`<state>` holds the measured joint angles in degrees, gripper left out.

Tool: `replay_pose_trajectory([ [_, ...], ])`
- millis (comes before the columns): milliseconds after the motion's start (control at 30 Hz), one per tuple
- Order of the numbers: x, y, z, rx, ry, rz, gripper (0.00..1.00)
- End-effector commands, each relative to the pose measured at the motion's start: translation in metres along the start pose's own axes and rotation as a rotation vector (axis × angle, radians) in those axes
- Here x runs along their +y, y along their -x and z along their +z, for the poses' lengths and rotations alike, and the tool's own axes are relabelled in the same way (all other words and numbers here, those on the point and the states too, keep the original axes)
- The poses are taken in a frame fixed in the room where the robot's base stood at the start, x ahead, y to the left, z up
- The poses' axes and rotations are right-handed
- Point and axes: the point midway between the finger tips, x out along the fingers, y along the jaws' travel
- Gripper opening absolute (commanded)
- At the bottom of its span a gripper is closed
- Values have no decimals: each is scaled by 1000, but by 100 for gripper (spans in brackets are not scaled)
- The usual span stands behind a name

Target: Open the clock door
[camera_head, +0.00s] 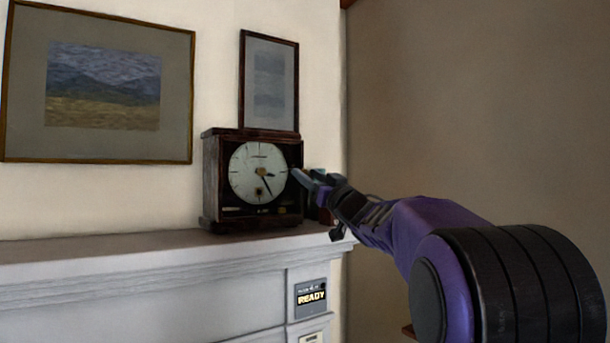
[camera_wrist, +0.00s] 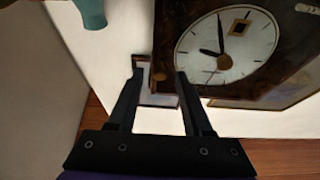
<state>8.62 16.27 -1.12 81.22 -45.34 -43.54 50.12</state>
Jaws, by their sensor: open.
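The clock (camera_head: 252,180) is a dark wooden box with a round white dial, upright on the mantel. Its dial (camera_wrist: 225,45) and dark front frame also show at the upper right of the wrist view. The front door looks closed against the case, though its edge is hard to make out. My gripper (camera_head: 297,174) is at the right edge of the clock front. In the wrist view my gripper (camera_wrist: 159,76) is open, and a small brown round knob (camera_wrist: 158,77) appears between its fingertips. Contact with the knob cannot be told.
The white mantel (camera_head: 120,250) is clear left of the clock. A framed picture (camera_head: 269,82) stands behind the clock, and a landscape painting (camera_head: 100,85) hangs at left. A teal object (camera_wrist: 90,12) shows at the top of the wrist view. A small "READY" panel (camera_head: 311,297) sits below.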

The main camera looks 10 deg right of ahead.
Motion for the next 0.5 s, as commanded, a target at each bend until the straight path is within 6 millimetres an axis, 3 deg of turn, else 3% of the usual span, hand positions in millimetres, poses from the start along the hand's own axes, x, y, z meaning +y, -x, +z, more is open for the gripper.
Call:
replay_pose_trajectory([
  [300, 0, 0, 0, 0, 0, 0, 48],
  [500, 0, 0, 0, 0, 0, 0, 12],
])
